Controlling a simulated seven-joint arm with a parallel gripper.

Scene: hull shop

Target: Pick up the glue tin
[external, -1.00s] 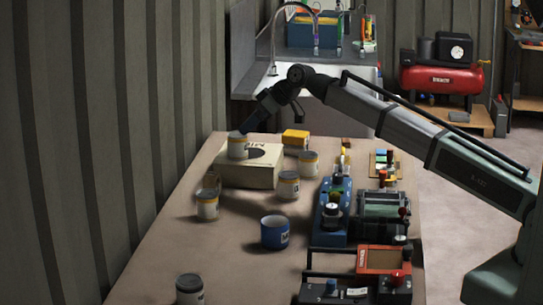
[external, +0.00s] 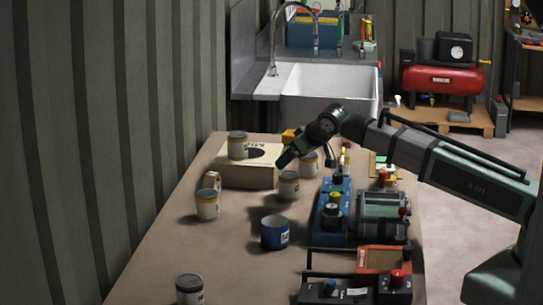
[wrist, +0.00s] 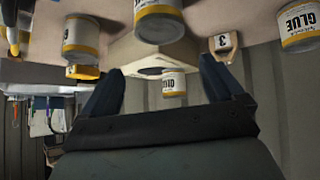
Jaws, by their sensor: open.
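Several similar pale tins with yellow bands stand on the bench. One tin (external: 238,146) sits on a cream box (external: 232,175); it also shows between my fingers in the wrist view (wrist: 173,87). Two tins (external: 308,163) (external: 289,187) stand right of the box, another tin (external: 207,206) nearer left, and one (external: 190,291) at the near edge. In the wrist view, a tin at right (wrist: 300,27) reads GLUE; other labels are partly hidden or hard to read. My gripper (external: 281,162) is open and empty, above the bench near the box's right side; its fingers also show (wrist: 160,66).
Blue equipment (external: 333,210), a green machine (external: 382,215) and a red-and-black unit (external: 383,260) crowd the right side. A yellow object (external: 290,136) lies behind the box. The near left bench is mostly clear.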

